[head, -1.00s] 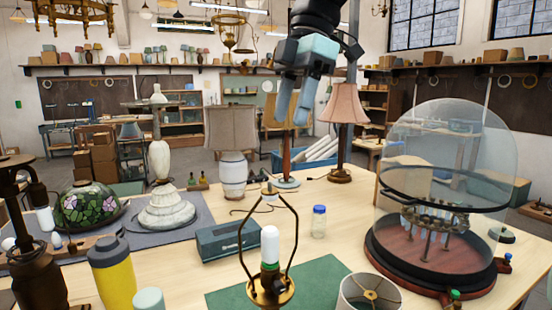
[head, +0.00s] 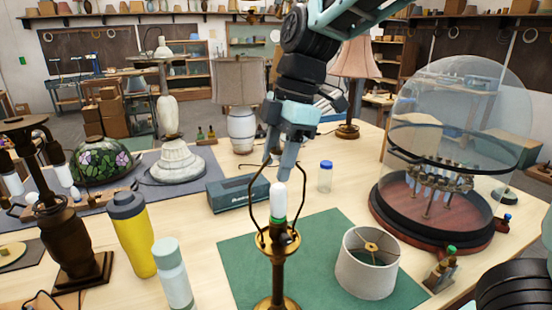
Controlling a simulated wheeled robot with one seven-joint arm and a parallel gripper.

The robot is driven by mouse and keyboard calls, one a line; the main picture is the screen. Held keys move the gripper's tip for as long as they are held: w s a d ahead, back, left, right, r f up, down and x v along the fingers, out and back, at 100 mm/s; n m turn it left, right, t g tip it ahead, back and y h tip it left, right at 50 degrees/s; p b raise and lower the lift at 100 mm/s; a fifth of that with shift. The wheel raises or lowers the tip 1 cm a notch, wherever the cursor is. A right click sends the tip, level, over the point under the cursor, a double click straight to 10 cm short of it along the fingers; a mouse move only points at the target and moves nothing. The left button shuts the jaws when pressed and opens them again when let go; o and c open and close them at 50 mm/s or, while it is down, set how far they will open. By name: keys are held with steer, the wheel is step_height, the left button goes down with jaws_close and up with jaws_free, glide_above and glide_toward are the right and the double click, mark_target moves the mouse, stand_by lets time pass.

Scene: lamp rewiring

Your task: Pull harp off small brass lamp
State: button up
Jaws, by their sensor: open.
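The small brass lamp (head: 277,268) stands upright on the green mat at the front middle in the head view, with a white candle-like bulb (head: 280,196) on it. The dark wire harp (head: 251,208) rises on both sides of the bulb. Its top is hidden by my fingers. My gripper (head: 278,158) points down at the top of the harp, just above the bulb. It is open, with one finger left and one right. I cannot tell whether the fingers touch the harp or whether its top lies between them.
A drum shade (head: 367,270) sits on the green mat (head: 318,238) to the right. A yellow bottle (head: 133,240) and a pale bottle (head: 172,275) stand left.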

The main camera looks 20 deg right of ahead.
steer(key=shift+a+f, duration=0.15)
steer(key=shift+f, duration=0.55)
steer(key=c, duration=1.1)
steer(key=shift+r, duration=0.15)
steer(key=shift+r+p, duration=5.85)
steer(key=shift+r, duration=2.85)
